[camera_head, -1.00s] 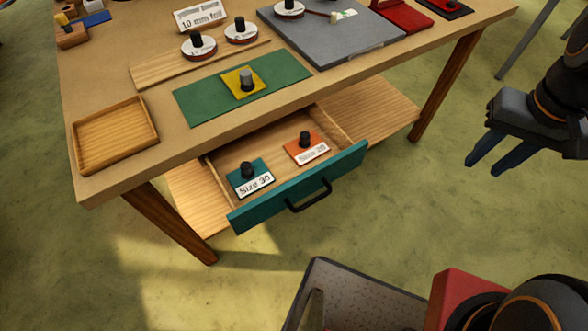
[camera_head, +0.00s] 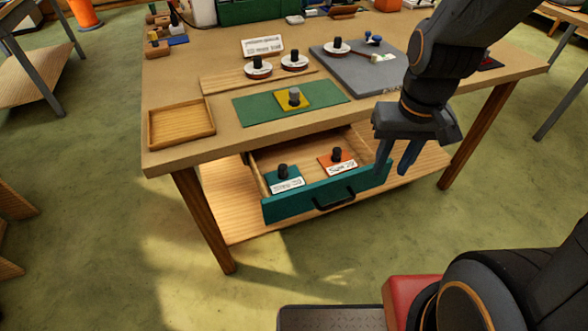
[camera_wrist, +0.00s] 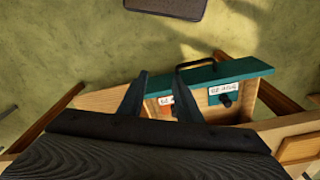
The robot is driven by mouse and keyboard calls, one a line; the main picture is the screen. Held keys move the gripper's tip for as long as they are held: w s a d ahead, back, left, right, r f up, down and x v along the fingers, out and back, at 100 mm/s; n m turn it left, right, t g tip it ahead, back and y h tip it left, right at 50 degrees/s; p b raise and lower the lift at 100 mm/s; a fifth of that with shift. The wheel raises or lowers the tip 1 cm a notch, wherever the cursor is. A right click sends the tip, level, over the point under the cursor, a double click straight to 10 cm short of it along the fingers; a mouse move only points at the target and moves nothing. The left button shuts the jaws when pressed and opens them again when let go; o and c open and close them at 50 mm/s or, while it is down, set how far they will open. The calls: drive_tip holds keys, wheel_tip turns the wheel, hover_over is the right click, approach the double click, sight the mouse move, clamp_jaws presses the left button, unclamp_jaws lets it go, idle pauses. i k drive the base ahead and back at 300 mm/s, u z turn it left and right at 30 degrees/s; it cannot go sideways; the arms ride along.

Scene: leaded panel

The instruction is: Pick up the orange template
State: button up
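The orange template (camera_head: 347,155) is a small plate with a black knob and a white label in front. It lies on the right side of the open drawer (camera_head: 312,200).
A teal template (camera_head: 290,184) labelled Size 30 lies left of the orange one in the drawer. The tabletop (camera_head: 225,130) overhangs the drawer's back. It bears a green mat (camera_head: 255,110) with a yellow template (camera_head: 285,103), and a wooden tray (camera_head: 180,123).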

sight(340, 160)
drive_tip(key=u, duration=0.25)
drive_tip(key=i, duration=0.5)
drive_tip(key=u, duration=1.65)
drive_tip(key=k, duration=0.6)
drive_tip(key=z, duration=1.15)
